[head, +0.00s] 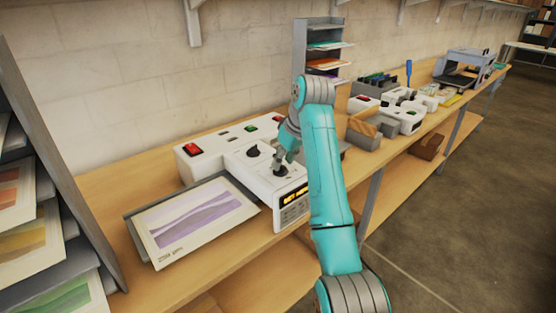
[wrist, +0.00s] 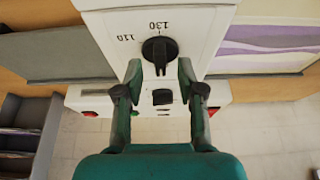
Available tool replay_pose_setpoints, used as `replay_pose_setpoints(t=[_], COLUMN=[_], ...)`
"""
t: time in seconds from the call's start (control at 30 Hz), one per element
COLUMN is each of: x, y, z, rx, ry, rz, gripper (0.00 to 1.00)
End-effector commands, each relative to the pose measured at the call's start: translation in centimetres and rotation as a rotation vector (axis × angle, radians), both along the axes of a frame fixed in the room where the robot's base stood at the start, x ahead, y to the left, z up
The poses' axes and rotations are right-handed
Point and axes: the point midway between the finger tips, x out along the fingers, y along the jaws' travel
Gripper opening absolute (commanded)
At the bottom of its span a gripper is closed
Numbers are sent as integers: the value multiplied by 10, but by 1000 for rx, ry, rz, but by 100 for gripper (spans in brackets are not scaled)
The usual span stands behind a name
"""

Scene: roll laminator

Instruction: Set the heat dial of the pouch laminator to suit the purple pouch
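The white pouch laminator (head: 236,160) stands on the bench with a black heat dial (head: 280,171) near its front. In the wrist view the dial (wrist: 160,50) has "130" and "110" printed near it, upside down, and its pointer lies roughly toward the 130 mark. My gripper (head: 286,155) is over this dial. In the wrist view my gripper (wrist: 159,70) is open, with one finger on each side close to the knob; contact cannot be told. The purple pouch (head: 195,217) lies on a grey tray left of the laminator; its edge shows in the wrist view (wrist: 265,45).
A second black knob (head: 253,151), a red switch (head: 193,149) and a green button (head: 250,129) are on the laminator. A pouch rack (head: 40,130) stands at the far left. Another white machine (head: 405,115) and wooden blocks (head: 362,133) stand farther right.

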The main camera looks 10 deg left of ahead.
Motion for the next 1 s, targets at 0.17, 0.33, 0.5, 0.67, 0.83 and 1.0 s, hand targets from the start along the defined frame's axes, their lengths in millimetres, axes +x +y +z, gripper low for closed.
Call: replay_pose_setpoints(t=[0.17,0.33,0.5,0.67,0.83,1.0], x=[0,0,0,0,0,0], y=[-1,-1,-1,-1,0,0], z=[-12,-15,-15,-15,-15,-15], rx=[0,0,1,1,1,-1], ry=[-1,-2,-1,-1,-1,-1], rz=[0,1,1,1,1,-16], gripper=[39,39,36,0,0,0])
